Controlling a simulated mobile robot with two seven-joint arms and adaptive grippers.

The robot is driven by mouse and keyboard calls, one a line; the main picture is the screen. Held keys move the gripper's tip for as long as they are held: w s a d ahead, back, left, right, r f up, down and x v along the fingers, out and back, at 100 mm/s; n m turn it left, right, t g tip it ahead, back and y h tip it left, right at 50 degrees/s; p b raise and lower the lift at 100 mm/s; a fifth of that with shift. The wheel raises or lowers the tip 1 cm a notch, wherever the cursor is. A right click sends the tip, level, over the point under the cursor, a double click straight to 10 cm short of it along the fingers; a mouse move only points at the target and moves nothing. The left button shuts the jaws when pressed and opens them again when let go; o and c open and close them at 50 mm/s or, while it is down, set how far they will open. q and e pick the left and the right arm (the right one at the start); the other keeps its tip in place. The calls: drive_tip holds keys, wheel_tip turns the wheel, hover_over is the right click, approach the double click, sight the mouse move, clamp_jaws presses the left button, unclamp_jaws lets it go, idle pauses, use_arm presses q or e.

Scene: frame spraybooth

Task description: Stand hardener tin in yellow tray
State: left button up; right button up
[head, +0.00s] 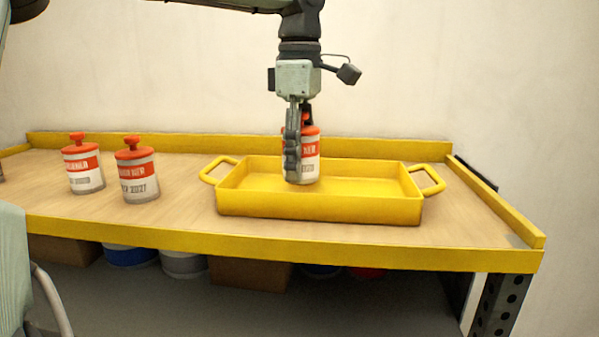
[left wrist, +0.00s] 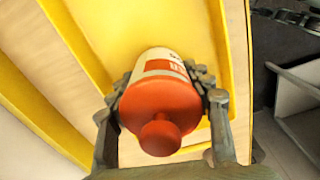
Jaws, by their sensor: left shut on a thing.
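A white tin (head: 310,168) with a red band and red cap is between the fingers of my left gripper (head: 294,163). It is upright, inside the outline of the yellow tray (head: 320,206), left of its middle. I cannot tell whether its base touches the tray floor. Its label is partly hidden by a finger; only its end, like "NER", shows. In the left wrist view the tin's red cap (left wrist: 160,105) faces the camera, with a finger on each side and the yellow tray (left wrist: 105,30) beyond. My right gripper is not in view.
Two similar red-capped tins, one at the far left (head: 84,168) and one nearer the tray (head: 138,175), stand on the wooden bench (head: 180,205). The bench has raised yellow edges (head: 500,205). Tubs and boxes sit below. The tray's right half is clear.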

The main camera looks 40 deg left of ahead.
use_arm(q)
wheel_tip(320, 180, down, 3)
drive_tip(key=shift+r, duration=0.15)
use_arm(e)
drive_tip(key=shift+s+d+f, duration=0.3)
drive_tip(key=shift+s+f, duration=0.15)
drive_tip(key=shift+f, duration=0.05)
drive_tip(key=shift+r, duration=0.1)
use_arm(q)
drive_tip(key=o, duration=1.1)
drive_tip(key=shift+c, duration=0.2)
drive_tip(key=shift+o, duration=1.2)
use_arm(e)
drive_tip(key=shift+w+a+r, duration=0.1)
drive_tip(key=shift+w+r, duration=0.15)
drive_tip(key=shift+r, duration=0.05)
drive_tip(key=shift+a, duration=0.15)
